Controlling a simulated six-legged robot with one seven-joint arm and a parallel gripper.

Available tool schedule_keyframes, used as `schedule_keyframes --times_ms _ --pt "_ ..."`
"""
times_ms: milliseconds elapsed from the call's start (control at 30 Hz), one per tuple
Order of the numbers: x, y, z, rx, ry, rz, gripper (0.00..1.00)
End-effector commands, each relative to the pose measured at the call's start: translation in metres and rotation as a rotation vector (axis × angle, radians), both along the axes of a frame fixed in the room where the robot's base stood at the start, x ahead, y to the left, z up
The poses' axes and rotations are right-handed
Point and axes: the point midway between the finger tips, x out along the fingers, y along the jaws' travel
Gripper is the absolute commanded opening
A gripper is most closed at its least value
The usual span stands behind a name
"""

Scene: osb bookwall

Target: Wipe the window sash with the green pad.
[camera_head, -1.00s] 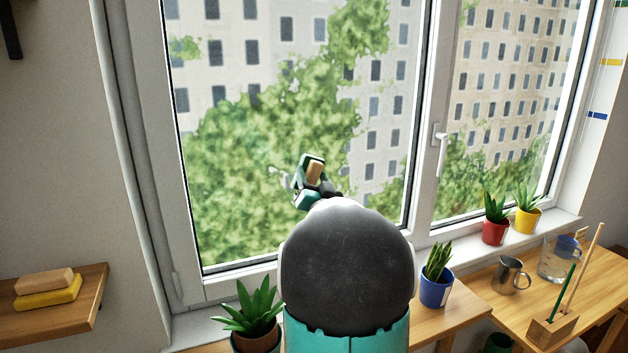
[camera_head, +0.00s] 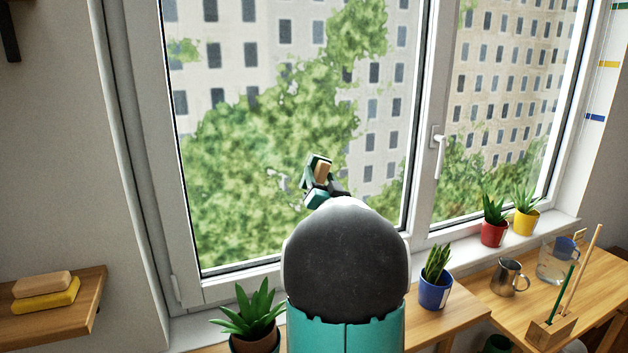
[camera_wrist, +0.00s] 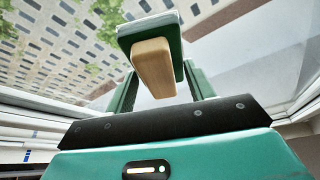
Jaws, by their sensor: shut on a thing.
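The green pad (camera_wrist: 158,30) has a wooden handle (camera_wrist: 154,68) and a pale wiping face along its far edge. My gripper (camera_wrist: 155,88) is shut on the handle in the wrist view. In the head view the pad (camera_head: 318,160) and my gripper (camera_head: 318,182) stand in front of the left window sash (camera_head: 187,230), over the lower middle of its glass. I cannot tell whether the pad touches the pane. My arm hides part of the sash's bottom rail and lower glass.
Potted plants stand along the sill: a green one (camera_head: 252,312), a blue pot (camera_head: 436,290), a red pot (camera_head: 494,233) and a yellow pot (camera_head: 527,221). A metal jug (camera_head: 510,277) and a glass jar (camera_head: 553,262) are on the right table. Sponges (camera_head: 45,293) lie on the left shelf.

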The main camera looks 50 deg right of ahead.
Motion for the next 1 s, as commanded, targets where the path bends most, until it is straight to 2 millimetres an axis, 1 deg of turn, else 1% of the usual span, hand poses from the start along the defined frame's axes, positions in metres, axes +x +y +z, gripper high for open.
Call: schedule_keyframes --times_ms 33,133,267,467,567,667,1000 --pt "-0.003 -0.004 0.0 -0.001 0.001 -0.002 0.36" --pt "-0.006 -0.009 0.0 0.0 -0.001 -0.001 0.36" --pt "-0.006 -0.01 0.002 0.0 -0.001 0.0 0.36" --pt "-0.004 -0.01 0.014 -0.002 0.0 0.0 0.36" --pt "-0.003 -0.01 0.016 -0.001 -0.001 0.0 0.36" --pt "-0.001 -0.007 0.016 0.0 -0.001 0.002 0.36" --pt "0.015 0.016 0.015 0.001 0.001 0.004 0.36"
